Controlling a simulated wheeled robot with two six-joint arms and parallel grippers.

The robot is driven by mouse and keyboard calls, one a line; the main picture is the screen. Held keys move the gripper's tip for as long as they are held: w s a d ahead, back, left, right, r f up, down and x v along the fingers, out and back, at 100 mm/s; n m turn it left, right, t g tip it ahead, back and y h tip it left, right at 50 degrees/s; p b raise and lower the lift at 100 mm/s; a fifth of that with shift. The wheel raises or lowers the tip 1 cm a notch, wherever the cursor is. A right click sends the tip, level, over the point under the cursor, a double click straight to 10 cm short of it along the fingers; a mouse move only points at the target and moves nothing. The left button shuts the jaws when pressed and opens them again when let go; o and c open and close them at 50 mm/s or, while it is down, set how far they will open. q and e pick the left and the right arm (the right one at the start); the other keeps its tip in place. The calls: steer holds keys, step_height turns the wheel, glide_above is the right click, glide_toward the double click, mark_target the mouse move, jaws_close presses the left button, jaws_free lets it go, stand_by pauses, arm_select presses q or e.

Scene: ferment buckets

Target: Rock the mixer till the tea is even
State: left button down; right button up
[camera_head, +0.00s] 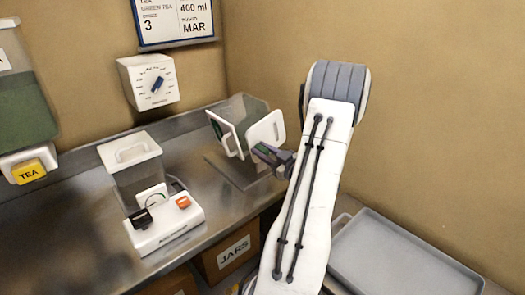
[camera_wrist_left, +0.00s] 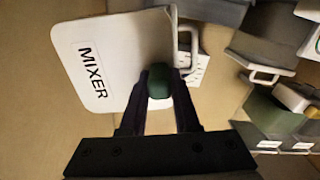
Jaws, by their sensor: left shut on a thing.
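The mixer (camera_head: 240,112), a grey see-through vessel with white end panels, sits tilted over a metal base on the back of the counter. In the left wrist view its white panel (camera_wrist_left: 92,65) reads MIXER. My left gripper (camera_head: 268,154) is at the mixer's front right side. In the left wrist view its dark fingers are shut on a green knob (camera_wrist_left: 159,80) in front of the panel. A dark green patch shows at the vessel's left side; I cannot tell how even the tea inside is. My right gripper is not in view.
A lidded clear container (camera_head: 130,165) stands behind a white switch base (camera_head: 165,225) left of the mixer. A TEA dispenser (camera_head: 25,115) is at far left, a dial box (camera_head: 148,80) on the wall. A grey tray (camera_head: 400,260) lies at right, a JARS box (camera_head: 232,252) below.

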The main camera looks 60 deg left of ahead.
mark_target(270, 122)
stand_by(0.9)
